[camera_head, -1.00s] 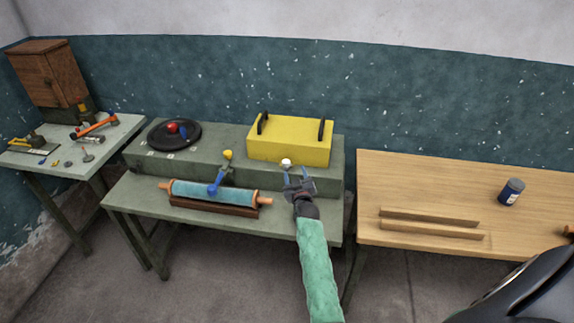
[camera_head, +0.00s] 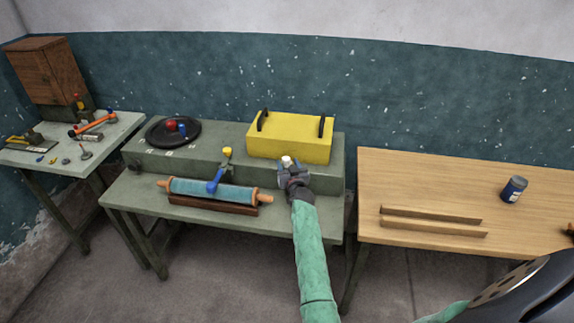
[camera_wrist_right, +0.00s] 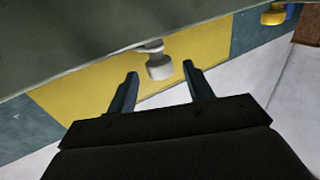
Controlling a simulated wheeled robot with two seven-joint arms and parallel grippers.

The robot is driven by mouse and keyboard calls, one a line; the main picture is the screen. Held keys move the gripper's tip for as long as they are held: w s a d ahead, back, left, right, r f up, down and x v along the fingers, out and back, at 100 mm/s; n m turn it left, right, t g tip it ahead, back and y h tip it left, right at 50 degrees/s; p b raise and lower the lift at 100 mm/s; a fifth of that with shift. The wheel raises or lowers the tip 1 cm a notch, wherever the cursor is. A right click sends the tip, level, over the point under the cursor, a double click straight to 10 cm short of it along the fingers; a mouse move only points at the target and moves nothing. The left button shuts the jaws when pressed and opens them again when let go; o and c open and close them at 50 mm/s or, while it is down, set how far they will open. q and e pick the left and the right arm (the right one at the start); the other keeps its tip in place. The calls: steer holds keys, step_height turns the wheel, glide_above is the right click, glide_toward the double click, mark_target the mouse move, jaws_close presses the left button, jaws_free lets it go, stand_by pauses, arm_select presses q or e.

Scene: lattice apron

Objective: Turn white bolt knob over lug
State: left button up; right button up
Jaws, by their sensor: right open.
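The white bolt knob (camera_head: 287,160) is at the front of the raised green bench step, just below the yellow box. My right gripper (camera_head: 290,168) is right at it, coming from the front. In the right wrist view the knob (camera_wrist_right: 159,68) is ahead of the open fingers (camera_wrist_right: 160,80), roughly between the fingertips, with a gap on both sides. A pale rod runs from the knob to the green surface. I cannot make out the lug. My left gripper is not in view.
The yellow box (camera_head: 290,137) with two black handles stands just behind the knob. To the left are a blue roller (camera_head: 213,191) on a brown base, a yellow-topped lever (camera_head: 227,153) and a black round tray (camera_head: 158,140). A wooden table (camera_head: 450,180) stands right.

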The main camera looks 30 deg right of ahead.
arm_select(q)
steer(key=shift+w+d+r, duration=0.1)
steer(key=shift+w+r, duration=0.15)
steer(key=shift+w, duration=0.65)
arm_select(e)
steer(key=shift+x, duration=0.95)
steer(key=shift+c, duration=0.2)
